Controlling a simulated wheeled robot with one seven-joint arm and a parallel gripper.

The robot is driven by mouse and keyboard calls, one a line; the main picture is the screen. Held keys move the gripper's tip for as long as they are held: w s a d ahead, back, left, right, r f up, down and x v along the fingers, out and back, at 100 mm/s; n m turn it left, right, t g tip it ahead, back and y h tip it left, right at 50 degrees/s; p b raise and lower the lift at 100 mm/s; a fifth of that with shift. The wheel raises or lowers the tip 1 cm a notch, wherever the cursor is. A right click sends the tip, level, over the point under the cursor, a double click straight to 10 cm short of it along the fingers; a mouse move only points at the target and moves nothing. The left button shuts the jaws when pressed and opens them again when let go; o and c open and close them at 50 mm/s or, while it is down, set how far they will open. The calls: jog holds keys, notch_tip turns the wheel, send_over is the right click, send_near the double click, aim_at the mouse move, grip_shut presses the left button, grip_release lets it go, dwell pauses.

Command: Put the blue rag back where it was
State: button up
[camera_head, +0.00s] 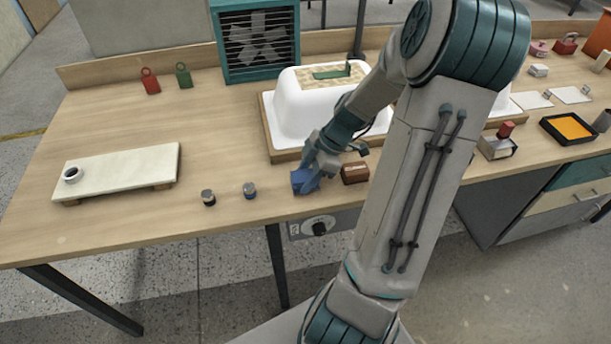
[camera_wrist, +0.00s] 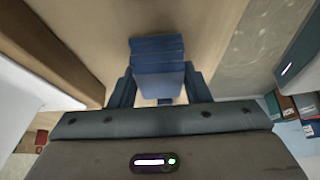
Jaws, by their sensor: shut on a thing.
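The blue rag (camera_head: 303,181) is at the front edge of the wooden workbench, in front of the white tub shell. My gripper (camera_head: 315,173) is shut on the rag from above. In the wrist view the folded rag (camera_wrist: 158,56) sits between the two blue fingers of my gripper (camera_wrist: 160,88), over the light wood. I cannot tell whether the rag touches the bench top. Part of the rag is hidden by the gripper in the head view.
A brown block (camera_head: 355,172) is just right of the rag. Two small jars (camera_head: 208,197) (camera_head: 249,190) stand to its left. The white tub shell (camera_head: 320,112) rests on a wooden base behind. A pale slab (camera_head: 118,173) lies at left. Bare bench shows between slab and tub.

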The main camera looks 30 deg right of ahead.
jog(key=shift+f, duration=0.2)
jog(key=o, duration=1)
jog(key=shift+c, duration=0.2)
jog(key=shift+r, duration=0.2)
jog(key=v, duration=1.2)
jog(key=s+a+r+m+h, duration=0.2)
jog(key=s+a+m+h, duration=0.1)
jog(key=s+a+m, duration=0.2)
jog(key=s+a+r+m+t+h, duration=0.1)
jog(key=s+a+m, duration=0.4)
jog(key=a+m, duration=0.5)
jog(key=a+r+h, duration=0.1)
jog(key=a, duration=0.2)
jog(key=shift+s+h+p, duration=0.2)
jog(key=shift+h+p, duration=0.15)
jog(key=shift+h, duration=0.05)
